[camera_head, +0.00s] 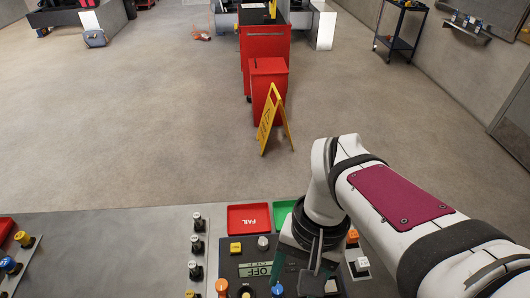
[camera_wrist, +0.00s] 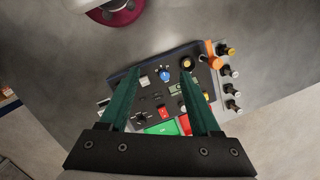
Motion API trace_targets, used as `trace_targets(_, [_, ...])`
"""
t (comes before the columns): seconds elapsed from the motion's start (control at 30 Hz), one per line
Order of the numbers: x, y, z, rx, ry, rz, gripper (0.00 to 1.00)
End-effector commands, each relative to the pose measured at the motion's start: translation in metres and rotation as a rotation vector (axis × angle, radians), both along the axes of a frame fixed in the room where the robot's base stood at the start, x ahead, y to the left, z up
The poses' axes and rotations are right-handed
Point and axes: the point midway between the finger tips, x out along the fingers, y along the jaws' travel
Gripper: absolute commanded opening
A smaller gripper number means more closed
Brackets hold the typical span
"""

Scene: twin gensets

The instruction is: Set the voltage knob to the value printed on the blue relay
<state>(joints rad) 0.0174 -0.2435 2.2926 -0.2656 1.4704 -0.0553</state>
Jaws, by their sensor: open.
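A dark control panel (camera_head: 234,262) lies on the grey bench, with a small display (camera_head: 256,270) that reads OFF. In the wrist view a blue knob (camera_wrist: 165,74) shows on the panel (camera_wrist: 150,97) between my fingers, and a yellow-topped control (camera_wrist: 186,63) stands near it. I cannot tell which knob is the voltage knob. My gripper (camera_wrist: 160,72) is open and empty, its two green fingers reaching over the panel. A blue-topped part (camera_head: 10,266) stands at the far left of the bench; I cannot tell whether it is the blue relay, and no printed value is readable.
A red FAIL tray (camera_head: 249,218) and a green tray (camera_head: 284,211) sit behind the panel. Beyond are a yellow floor sign (camera_head: 272,118) and red cabinet (camera_head: 265,80).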

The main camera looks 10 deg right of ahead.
Motion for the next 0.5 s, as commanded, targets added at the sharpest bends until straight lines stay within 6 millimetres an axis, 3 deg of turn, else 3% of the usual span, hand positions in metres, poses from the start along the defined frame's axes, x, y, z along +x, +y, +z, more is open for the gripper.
trace_targets(0.03, [0.027,-0.002,-0.002,0.001,0.052,0.014,0.64])
trace_targets(0.1, [0.061,-0.006,-0.009,0.003,0.112,0.034,0.64])
trace_targets(0.2, [0.097,-0.010,-0.026,0.009,0.176,0.057,0.64])
trace_targets(0.33, [0.117,-0.012,-0.039,0.013,0.214,0.070,0.64])
trace_targets(0.5, [0.117,-0.012,-0.043,0.013,0.215,0.073,0.64])
